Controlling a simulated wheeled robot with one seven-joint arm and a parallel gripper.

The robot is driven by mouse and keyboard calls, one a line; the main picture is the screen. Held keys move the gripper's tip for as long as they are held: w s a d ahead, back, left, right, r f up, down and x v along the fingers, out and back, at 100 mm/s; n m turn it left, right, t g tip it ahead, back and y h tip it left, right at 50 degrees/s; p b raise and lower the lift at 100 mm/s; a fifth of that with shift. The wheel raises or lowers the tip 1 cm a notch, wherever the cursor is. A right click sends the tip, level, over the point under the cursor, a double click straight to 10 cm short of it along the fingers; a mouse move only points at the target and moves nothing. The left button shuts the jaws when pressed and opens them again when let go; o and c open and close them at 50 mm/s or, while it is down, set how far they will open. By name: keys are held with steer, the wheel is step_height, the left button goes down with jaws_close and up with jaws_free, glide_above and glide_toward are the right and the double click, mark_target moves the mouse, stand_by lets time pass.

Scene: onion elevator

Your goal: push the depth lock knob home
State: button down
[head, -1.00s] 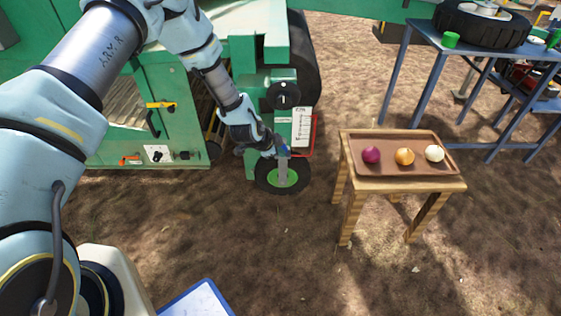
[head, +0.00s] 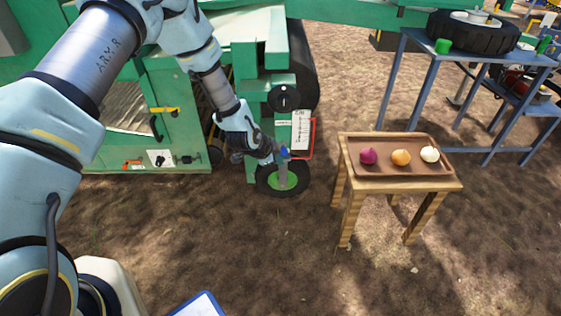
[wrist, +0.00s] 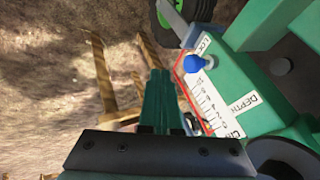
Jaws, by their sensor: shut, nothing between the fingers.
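The depth lock knob is a blue round knob (wrist: 195,62) on a pale mount beside a lock label in the wrist view. In the head view it is a small blue spot (head: 284,152) above the small wheel, just right of my gripper (head: 272,155). In the wrist view the fingers of my gripper (wrist: 158,74) are closed together and empty. They appear left of the knob, with a gap in the picture between them. How far in the knob sits cannot be told.
The white depth scale (wrist: 210,100) with a red edge is beside the knob on the green machine (head: 275,55). The small green-hubbed wheel (head: 270,184) is below. A wooden stand (head: 400,184) with a tray of onions stands to the right, with bare ground in front.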

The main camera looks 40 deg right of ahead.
steer(key=v, duration=0.8)
steer(key=shift+f, duration=0.1)
steer(key=w+a+r+n+t+y, duration=0.15)
steer(key=w+a+r+n, duration=0.25)
steer(key=a, duration=0.4)
steer(key=w+a+r+n+y, duration=0.25)
steer(key=a+r+n, duration=0.2)
steer(key=a, duration=0.45)
steer(key=w+a+r+n+y, duration=0.1)
steer(key=w+a+r+n, duration=0.3)
steer(key=a, duration=0.4)
steer(key=s+a+r+n+y, duration=0.1)
steer(key=s+a+r+n, duration=0.2)
steer(key=a, duration=0.4)
steer(key=s+a+r+n+g, duration=0.1)
steer(key=s+a+r+n, duration=0.1)
steer(key=a+r+n, duration=0.3)
steer(key=s+a+r+n+y, duration=0.1)
steer(key=s+a+n, duration=0.15)
steer(key=a, duration=0.55)
step_height(320, 180, up, 18)
steer(key=s+p, duration=0.1)
steer(key=p, duration=1.7)
steer(key=shift+r, duration=0.15)
steer(key=shift+a+g, duration=0.15)
steer(key=shift+g, duration=0.1)
